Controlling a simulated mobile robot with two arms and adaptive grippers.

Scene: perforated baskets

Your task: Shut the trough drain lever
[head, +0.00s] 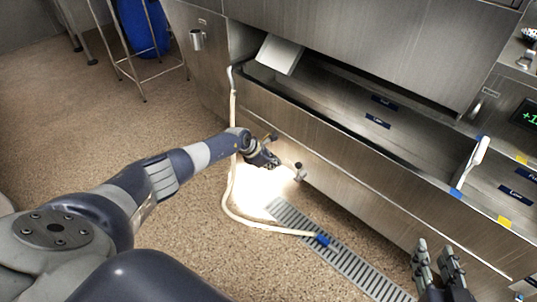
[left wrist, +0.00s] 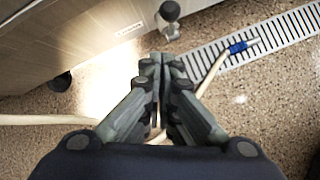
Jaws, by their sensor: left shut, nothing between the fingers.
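A small valve lever with a dark round knob and a metal stem (head: 300,172) sticks out low on the front of the steel trough (head: 340,135). I take it to be the drain lever. In the left wrist view its dark knob (left wrist: 169,10) shows at the top, just beyond my fingertips. My left gripper (head: 275,164) is shut and empty, a little left of the lever; its closed fingertips (left wrist: 163,60) appear apart from the knob. My right gripper (head: 434,248) is at the bottom right, fingers apart, away from the lever.
A pale hose (head: 232,190) hangs from the trough's left end and runs over the floor to a blue end on the floor grate (head: 345,265). A white handle (head: 480,150) stands on the trough's right part. The floor at left is clear.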

